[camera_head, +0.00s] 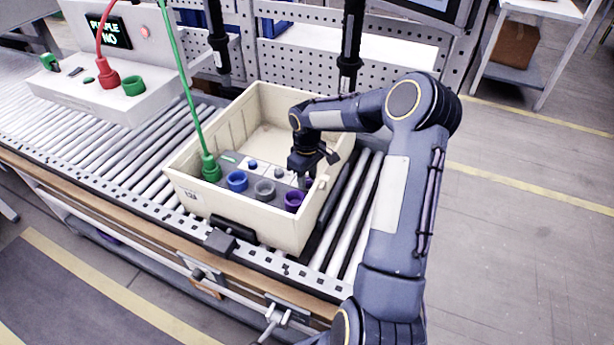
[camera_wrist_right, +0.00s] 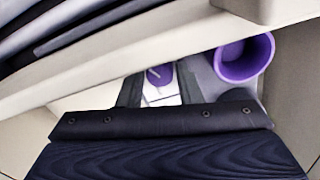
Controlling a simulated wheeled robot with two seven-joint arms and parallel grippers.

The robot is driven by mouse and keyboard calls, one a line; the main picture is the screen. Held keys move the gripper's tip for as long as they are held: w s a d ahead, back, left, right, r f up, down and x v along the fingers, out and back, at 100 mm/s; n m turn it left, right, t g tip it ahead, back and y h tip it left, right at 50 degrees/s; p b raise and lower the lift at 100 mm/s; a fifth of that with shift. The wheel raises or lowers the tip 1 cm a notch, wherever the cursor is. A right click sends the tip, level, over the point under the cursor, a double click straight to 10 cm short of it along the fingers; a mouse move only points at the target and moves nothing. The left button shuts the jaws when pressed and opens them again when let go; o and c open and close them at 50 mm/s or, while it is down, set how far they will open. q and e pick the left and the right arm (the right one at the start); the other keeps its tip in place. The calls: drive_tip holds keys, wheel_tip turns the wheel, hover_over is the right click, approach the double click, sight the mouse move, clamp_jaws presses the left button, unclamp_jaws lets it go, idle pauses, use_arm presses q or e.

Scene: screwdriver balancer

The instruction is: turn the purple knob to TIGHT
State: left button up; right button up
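The purple knob (camera_wrist_right: 160,77) shows in the right wrist view as a small round knob with a light pointer line, on a white labelled patch of the grey panel. It lies between the two fingers of my right gripper (camera_wrist_right: 160,88), which are apart with a little white showing beside the knob. In the head view my right gripper (camera_head: 315,170) points down over the right end of the panel and hides the knob. A purple socket (camera_head: 294,199) stands in front of it and also shows in the wrist view (camera_wrist_right: 243,60). The word TIGHT is not readable. My left gripper is out of view.
The cream crate (camera_head: 179,188) has walls close around the panel. A blue socket (camera_head: 237,180) and grey socket (camera_head: 265,190) stand left of the purple one. A green plug (camera_head: 210,168) with its cable stands at the panel's left end. A display (camera_head: 108,32) stands at the back left.

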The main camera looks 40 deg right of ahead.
sight(307, 180)
drive_tip(key=c, duration=0.6)
drive_tip(key=shift+o, duration=0.2)
drive_tip(key=shift+n, duration=0.7)
drive_tip(key=o, duration=1)
drive_tip(key=shift+r+b, duration=0.4)
drive_tip(key=shift+r, duration=3.5)
